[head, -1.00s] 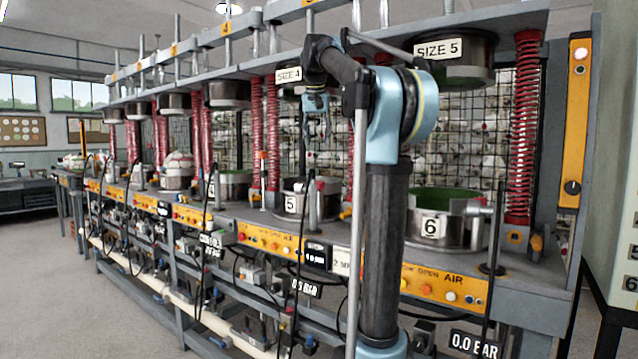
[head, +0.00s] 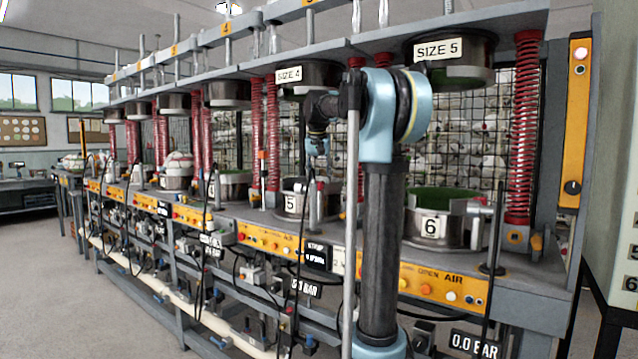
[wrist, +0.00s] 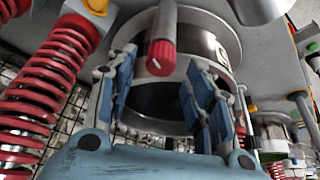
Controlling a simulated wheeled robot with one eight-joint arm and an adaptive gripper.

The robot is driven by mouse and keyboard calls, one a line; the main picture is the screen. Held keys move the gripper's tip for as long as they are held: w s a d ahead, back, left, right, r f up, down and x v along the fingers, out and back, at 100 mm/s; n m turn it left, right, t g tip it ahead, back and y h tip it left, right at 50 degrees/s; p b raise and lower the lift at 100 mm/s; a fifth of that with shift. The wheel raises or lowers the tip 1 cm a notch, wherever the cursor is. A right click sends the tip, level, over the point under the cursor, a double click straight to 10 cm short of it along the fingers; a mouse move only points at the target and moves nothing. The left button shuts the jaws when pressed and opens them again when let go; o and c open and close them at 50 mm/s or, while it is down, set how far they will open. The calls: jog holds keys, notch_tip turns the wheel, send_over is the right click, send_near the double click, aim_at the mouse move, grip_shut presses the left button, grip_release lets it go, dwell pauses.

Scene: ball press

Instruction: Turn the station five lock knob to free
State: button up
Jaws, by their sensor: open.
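The lock knob (wrist: 162,58) is a red ribbed cap with a white mark on a grey post, in the wrist view. Behind it is the station five pot (wrist: 205,40), a metal cylinder; in the head view the pot (head: 291,203) carries a "5" plate. My gripper (wrist: 161,65) is open, its blue fingers on either side of the knob in the picture. I see no contact, and the remaining distance is hard to judge. In the head view my gripper (head: 318,148) points down above the pot's front post; the knob is too small there to read its setting.
A red spring (wrist: 45,85) stands close beside my gripper in the wrist view. The "SIZE 4" upper mould (head: 305,76) hangs just above my wrist. The station six pot (head: 440,215) stands right of my arm. A yellow control strip (head: 265,238) runs along the bench front.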

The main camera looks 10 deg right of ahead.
jog(key=shift+x, duration=0.95)
jog(key=c, duration=1.1)
jog(key=shift+o, duration=0.2)
jog(key=shift+n+y, duration=0.9)
jog(key=shift+n, duration=1.3)
